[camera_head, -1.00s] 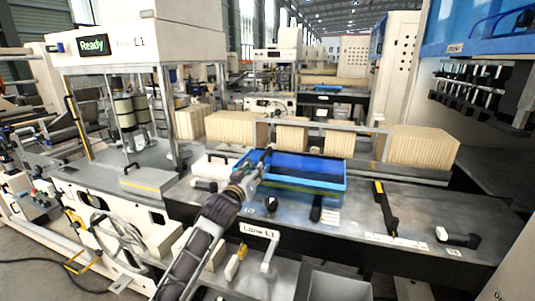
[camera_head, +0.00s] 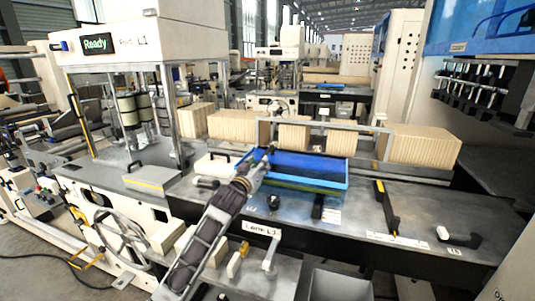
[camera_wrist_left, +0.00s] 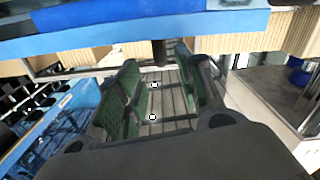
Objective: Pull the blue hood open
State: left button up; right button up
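The blue hood (camera_head: 318,180) is a blue, box-like frame on the long grey machine bench in the head view. My left gripper (camera_head: 264,158) is at its left end, and it partly hides that corner. In the left wrist view the gripper (camera_wrist_left: 157,75) shows two green-padded fingers spread apart. A dark post, perhaps a handle (camera_wrist_left: 159,50), stands near the gap between the fingertips, below a wide blue bar (camera_wrist_left: 150,25). I cannot tell whether the fingers touch it. My right gripper is not in view.
Stacks of tan kraft sheets (camera_head: 425,146) stand behind the hood along a metal rail. Black handles (camera_head: 318,207) and a yellow-black lever (camera_head: 387,205) stick up from the bench. A Ready display (camera_head: 97,43) sits on the machine at left.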

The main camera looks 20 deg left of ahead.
aim_at(267, 153)
pick_arm(q)
jog(key=shift+w+d+p, duration=0.2)
jog(key=shift+w+p, duration=0.55)
jog(key=shift+w, duration=4.6)
jog(key=shift+c, duration=0.2)
grip_shut()
